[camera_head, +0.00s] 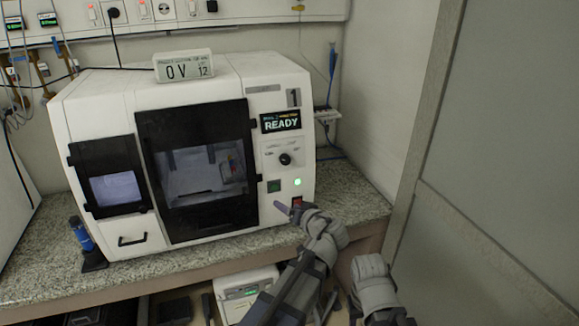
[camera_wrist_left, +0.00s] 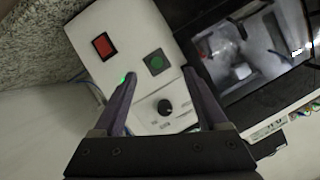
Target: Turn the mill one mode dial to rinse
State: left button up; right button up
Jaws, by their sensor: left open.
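The mill, a white machine with a "1" plate and a screen reading READY (camera_head: 281,121), stands on the counter. Its mode dial (camera_head: 285,159) is a small black knob below the screen; its labels are too small to read. My left gripper (camera_head: 284,207) is below the dial, in front of the lower panel. In the left wrist view the dial (camera_wrist_left: 165,107) appears between the two open fingers (camera_wrist_left: 159,75), with nothing held. The fingers look apart from the dial. Part of my right arm shows at the lower right; its fingers do not show.
A green button (camera_head: 274,186) and a red switch (camera_head: 297,202) sit below the dial, close to my left fingers. The mill's dark-framed door (camera_head: 200,222) is to the left. A display box (camera_head: 183,66) rests on top. A wall panel (camera_head: 490,150) bounds the right.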

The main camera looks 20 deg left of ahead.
aim_at(286, 161)
pick_arm(q)
jog(key=w+r+t, duration=0.5)
jog(key=w+r, duration=0.1)
jog(key=r, duration=0.1)
jog(key=shift+y, duration=0.4)
jog(key=shift+d+x, duration=0.25)
jog(key=shift+x, duration=3.55)
jog(key=shift+w+f, duration=0.1)
jog(key=shift+f, duration=0.05)
grip_shut()
